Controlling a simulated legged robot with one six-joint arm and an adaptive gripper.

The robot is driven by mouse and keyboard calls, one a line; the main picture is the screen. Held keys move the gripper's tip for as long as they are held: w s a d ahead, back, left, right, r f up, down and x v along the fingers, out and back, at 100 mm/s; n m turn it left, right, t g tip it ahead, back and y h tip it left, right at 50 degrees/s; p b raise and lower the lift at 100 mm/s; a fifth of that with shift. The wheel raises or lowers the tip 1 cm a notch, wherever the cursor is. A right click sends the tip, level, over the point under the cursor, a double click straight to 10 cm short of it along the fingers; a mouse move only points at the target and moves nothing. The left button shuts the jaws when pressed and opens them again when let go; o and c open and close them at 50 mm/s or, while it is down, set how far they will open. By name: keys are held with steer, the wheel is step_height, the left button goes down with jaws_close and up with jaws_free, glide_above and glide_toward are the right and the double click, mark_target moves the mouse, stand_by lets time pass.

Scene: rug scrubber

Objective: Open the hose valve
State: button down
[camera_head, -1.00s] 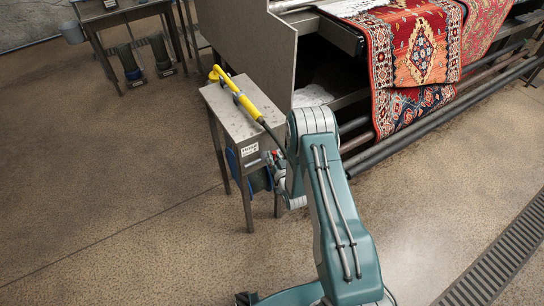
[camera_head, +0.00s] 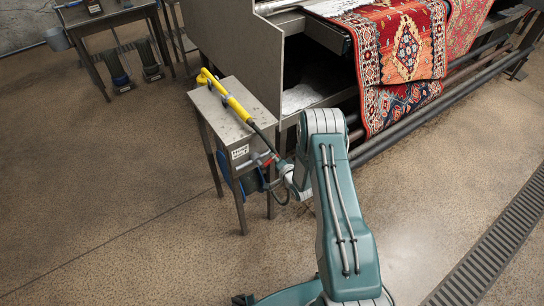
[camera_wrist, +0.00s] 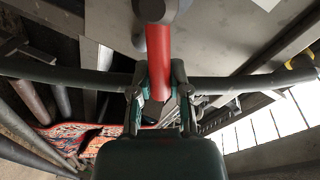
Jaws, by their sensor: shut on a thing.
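The hose valve shows in the wrist view as a red lever (camera_wrist: 159,48) running up to a grey and dark valve body (camera_wrist: 155,10). My gripper (camera_wrist: 160,95) has a finger on each side of the red lever's near end and is shut on it. In the head view my gripper (camera_head: 272,163) is at the right side of a small metal stand (camera_head: 222,110), partly hidden by my wrist. A yellow spray wand (camera_head: 228,97) lies on the stand top, with a dark hose (camera_head: 264,137) leading toward my gripper. The valve's details are too small to tell there.
A dark hose (camera_wrist: 62,76) crosses behind my fingers in the wrist view. A blue reel (camera_head: 224,172) hangs under the stand. A large machine with a red patterned rug (camera_head: 405,50) stands behind. Open floor lies left and front; a drain grate (camera_head: 490,255) runs at right.

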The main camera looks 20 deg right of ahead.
steer(key=m, duration=0.1)
steer(key=f+m, duration=0.1)
steer(key=shift+w+d+f+m+y, duration=0.2)
steer(key=shift+d+f+m+y, duration=0.05)
steer(key=shift+d+m+y, duration=0.15)
steer(key=shift+f+m+g, duration=0.3)
steer(key=shift+f+m, duration=0.2)
steer(key=shift+m, duration=0.3)
steer(key=shift+f, duration=0.1)
steer(key=c, duration=0.6)
jaws_free()
steer(key=shift+f, duration=0.1)
steer(key=shift+s, duration=0.15)
steer(key=v, duration=1.2)
steer(key=shift+d, duration=0.25)
